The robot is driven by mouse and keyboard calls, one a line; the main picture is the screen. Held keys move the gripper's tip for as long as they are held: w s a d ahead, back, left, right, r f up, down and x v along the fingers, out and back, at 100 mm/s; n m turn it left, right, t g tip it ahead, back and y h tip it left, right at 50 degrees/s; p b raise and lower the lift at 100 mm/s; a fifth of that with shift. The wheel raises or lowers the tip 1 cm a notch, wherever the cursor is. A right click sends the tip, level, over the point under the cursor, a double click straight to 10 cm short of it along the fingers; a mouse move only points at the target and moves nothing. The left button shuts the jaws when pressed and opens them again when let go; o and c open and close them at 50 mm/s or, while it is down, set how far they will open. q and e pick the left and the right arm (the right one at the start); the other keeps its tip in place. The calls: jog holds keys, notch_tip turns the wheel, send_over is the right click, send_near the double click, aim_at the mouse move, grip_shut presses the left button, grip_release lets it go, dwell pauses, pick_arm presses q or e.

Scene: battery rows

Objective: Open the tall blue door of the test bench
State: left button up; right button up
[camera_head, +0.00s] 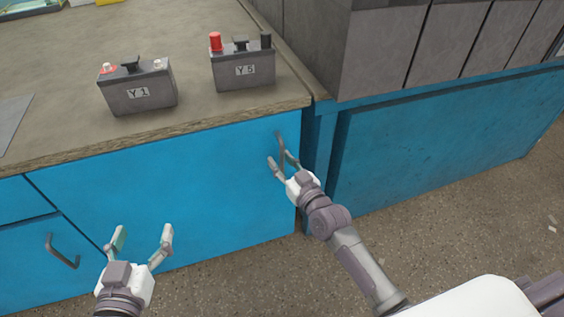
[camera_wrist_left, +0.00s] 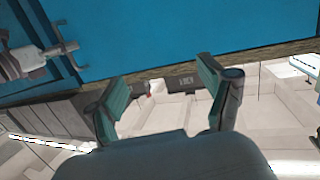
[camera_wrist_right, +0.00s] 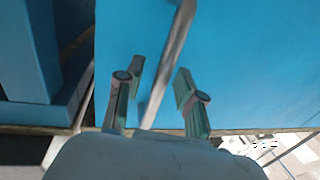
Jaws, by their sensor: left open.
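The tall blue door (camera_head: 190,185) is the wide blue front panel under the bench top, and it looks closed. Its grey bar handle (camera_head: 281,150) stands upright near the right edge. My right gripper (camera_head: 281,160) is at the handle, with one finger on each side. In the right wrist view the handle (camera_wrist_right: 172,60) runs between the spread fingers (camera_wrist_right: 157,95), with gaps visible. My left gripper (camera_head: 142,237) is open and empty in front of the door's lower left. In the left wrist view its fingers (camera_wrist_left: 165,88) are apart with nothing between them.
Batteries marked Y1 (camera_head: 138,92) and Y5 (camera_head: 243,70) stand on the bench top (camera_head: 60,110). A smaller blue front with a handle (camera_head: 62,252) is at the lower left. Another blue cabinet (camera_head: 430,135) under grey blocks stands right. Floor (camera_head: 240,275) in front is clear.

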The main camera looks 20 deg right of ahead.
grip_shut()
jog(key=shift+s, duration=0.1)
